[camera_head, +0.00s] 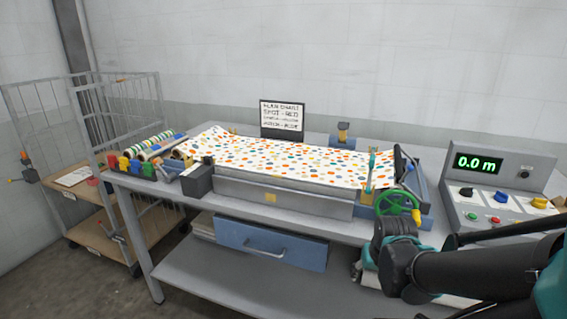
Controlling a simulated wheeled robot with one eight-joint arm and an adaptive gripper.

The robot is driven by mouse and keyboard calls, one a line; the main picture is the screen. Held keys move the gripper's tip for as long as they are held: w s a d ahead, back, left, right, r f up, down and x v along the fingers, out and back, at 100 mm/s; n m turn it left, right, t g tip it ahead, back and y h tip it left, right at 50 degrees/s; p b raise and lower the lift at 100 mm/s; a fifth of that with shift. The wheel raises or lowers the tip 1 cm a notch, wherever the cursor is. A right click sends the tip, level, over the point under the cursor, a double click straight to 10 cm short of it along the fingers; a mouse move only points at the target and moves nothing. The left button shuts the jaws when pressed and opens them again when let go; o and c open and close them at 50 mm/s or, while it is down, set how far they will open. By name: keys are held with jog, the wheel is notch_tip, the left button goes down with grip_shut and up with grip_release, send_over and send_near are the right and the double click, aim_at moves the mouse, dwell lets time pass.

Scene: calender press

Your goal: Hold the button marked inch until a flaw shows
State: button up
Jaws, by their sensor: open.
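The control panel (518,166) stands at the right end of the bench. Its green display (478,163) reads 0.0 m. Along its lower edge are a green button (472,216) and a red button (495,220). Above them are black, blue and yellow controls on pale plates. The labels are too small to read, so I cannot tell which is marked inch. The spotted sheet (280,160) lies across the press with multicoloured dots; I can make out no clear flaw. My dark arm crosses the lower right in front of the bench and panel. I cannot make out my gripper.
A green handwheel (392,203) sits at the press's right end, close behind my arm. A lettered sign (283,118) stands behind the sheet. Coloured rolls (158,146) lie at the left. A wire trolley (118,200) stands left of the bench, a blue drawer (270,248) below.

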grip_shut()
dwell(1.4)
